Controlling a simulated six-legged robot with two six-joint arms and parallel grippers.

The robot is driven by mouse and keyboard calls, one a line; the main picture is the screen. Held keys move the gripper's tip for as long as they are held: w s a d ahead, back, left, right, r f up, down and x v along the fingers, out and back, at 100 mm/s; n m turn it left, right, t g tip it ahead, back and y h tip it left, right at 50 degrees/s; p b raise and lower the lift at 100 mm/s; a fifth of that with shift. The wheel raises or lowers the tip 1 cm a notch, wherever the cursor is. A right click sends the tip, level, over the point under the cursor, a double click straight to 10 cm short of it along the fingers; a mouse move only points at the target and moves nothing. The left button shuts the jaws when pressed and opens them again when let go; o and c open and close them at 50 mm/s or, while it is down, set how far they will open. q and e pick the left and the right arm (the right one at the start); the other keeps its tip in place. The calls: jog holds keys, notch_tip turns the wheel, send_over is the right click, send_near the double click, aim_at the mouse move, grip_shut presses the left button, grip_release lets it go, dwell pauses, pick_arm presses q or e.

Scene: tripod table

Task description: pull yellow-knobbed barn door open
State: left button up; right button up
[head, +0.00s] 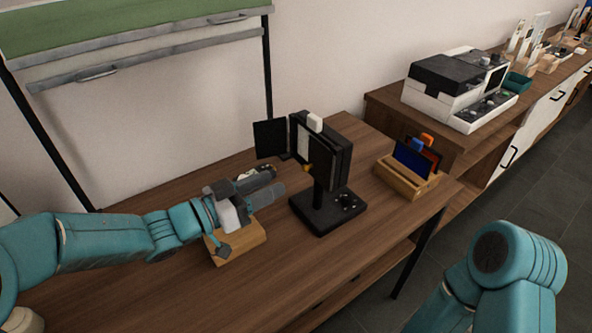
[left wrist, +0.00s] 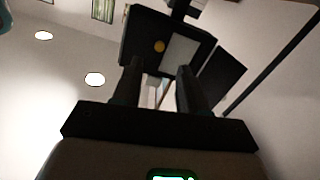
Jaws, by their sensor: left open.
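A black panel light (head: 342,150) stands on a black base (head: 328,208) on the wooden table. One dark barn door (head: 270,139) sticks out on its left. Another dark barn door (head: 322,160) covers part of the pale light face, with a small yellow knob (head: 306,168) at its edge. In the left wrist view the yellow knob (left wrist: 159,46) shows on a dark panel beside the pale face, beyond the fingers. My left gripper (head: 276,181) is open and empty, a little left of the knob and apart from it. My right gripper is out of view.
A wooden block (head: 238,245) lies under my left wrist. A wooden holder (head: 407,179) with coloured cards stands right of the light. A black and white machine (head: 459,90) is on the side counter. The table's front is clear.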

aim_at(303, 169)
pick_arm(q)
jog(key=x, duration=0.7)
jog(key=shift+w+d, duration=0.1)
jog(key=shift+d, duration=0.1)
jog(key=shift+c, duration=0.2)
grip_shut()
